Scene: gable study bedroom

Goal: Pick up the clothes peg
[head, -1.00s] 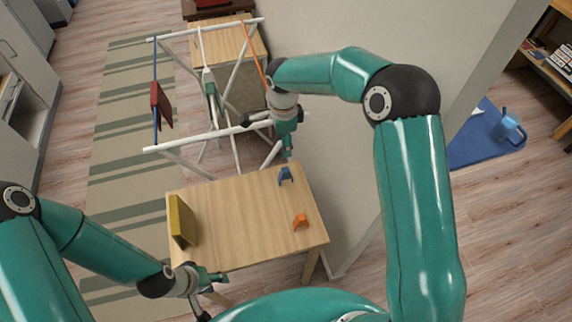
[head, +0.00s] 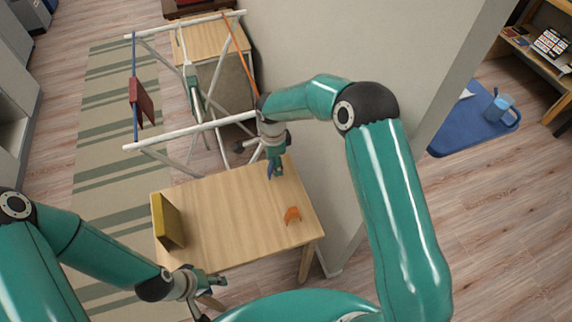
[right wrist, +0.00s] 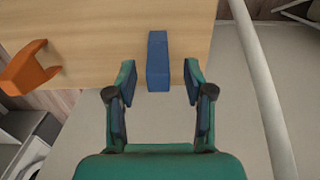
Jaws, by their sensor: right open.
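A blue arch-shaped clothes peg (head: 269,172) stands on the small wooden table near its far right edge, partly hidden by my right gripper. In the right wrist view the blue peg (right wrist: 158,62) appears as a narrow bar between the fingertips, with a gap on each side. My right gripper (head: 276,168), also in the right wrist view (right wrist: 160,75), is open and empty. A similar orange arch-shaped piece (head: 292,215) lies nearer on the table, and also shows in the right wrist view (right wrist: 28,70). My left gripper (head: 215,281) is at the table's near left; its jaws are unclear.
The wooden table (head: 232,205) carries a yellow upright object (head: 168,222) at its left and is clear in the middle. A white drying rack (head: 180,136) with a dark red item (head: 141,102) stands beyond. A wall (head: 315,190) borders the table's right.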

